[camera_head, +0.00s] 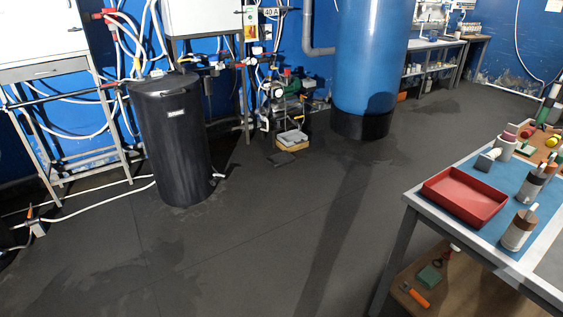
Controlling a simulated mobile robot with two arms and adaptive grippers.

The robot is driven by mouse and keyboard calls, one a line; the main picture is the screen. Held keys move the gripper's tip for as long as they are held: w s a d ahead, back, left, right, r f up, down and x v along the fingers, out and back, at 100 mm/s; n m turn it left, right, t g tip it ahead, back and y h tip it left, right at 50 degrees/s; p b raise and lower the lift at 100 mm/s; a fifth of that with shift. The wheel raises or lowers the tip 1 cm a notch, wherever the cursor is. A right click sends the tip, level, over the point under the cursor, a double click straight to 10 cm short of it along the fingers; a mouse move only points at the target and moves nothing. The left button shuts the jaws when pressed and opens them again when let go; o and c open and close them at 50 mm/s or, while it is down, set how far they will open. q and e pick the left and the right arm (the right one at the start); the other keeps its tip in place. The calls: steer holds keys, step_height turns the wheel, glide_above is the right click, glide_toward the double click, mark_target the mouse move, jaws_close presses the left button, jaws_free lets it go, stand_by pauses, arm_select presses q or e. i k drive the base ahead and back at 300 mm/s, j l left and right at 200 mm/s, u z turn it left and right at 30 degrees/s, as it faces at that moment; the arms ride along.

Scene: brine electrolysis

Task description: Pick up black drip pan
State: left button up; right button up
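A small flat dark piece (281,159) lies on the dark floor in front of the pump assembly, near the middle of the view. It may be the black drip pan, but it is too small and dark to tell. A light grey shallow tray (291,137) sits just behind it on a low wooden base. Neither of my grippers is in view.
A black cylindrical tank (173,140) stands at left with white hoses on the floor. A tall blue tank (370,60) stands at the back. A workbench at right holds a red tray (464,196) and several containers. The middle floor is clear.

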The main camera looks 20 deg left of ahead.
mark_target(280, 160)
steer(key=j+u, duration=0.15)
steer(key=u, duration=0.45)
steer(key=i+j, duration=0.4)
steer(key=j, duration=0.2)
steer(key=i+j+u, duration=0.15)
steer(key=i+j, duration=0.3)
steer(key=j, duration=0.15)
steer(key=i+j, duration=0.45)
steer(key=j, duration=0.15)
steer(key=i+l+z, duration=0.1)
steer(key=i+z, duration=0.15)
steer(key=i, duration=0.3)
steer(key=i+z, duration=0.25)
steer(key=i, duration=0.3)
steer(key=i+z, duration=0.3)
steer(key=i, duration=0.25)
steer(key=i+j+z, duration=0.25)
steer(key=i, duration=0.25)
steer(key=i+u, duration=0.3)
steer(key=i, duration=0.2)
steer(key=i+l+u, duration=0.25)
steer(key=i, duration=0.2)
steer(key=i+l+u, duration=0.3)
steer(key=i, duration=0.2)
steer(key=i+l+u, duration=0.3)
steer(key=i, duration=0.15)
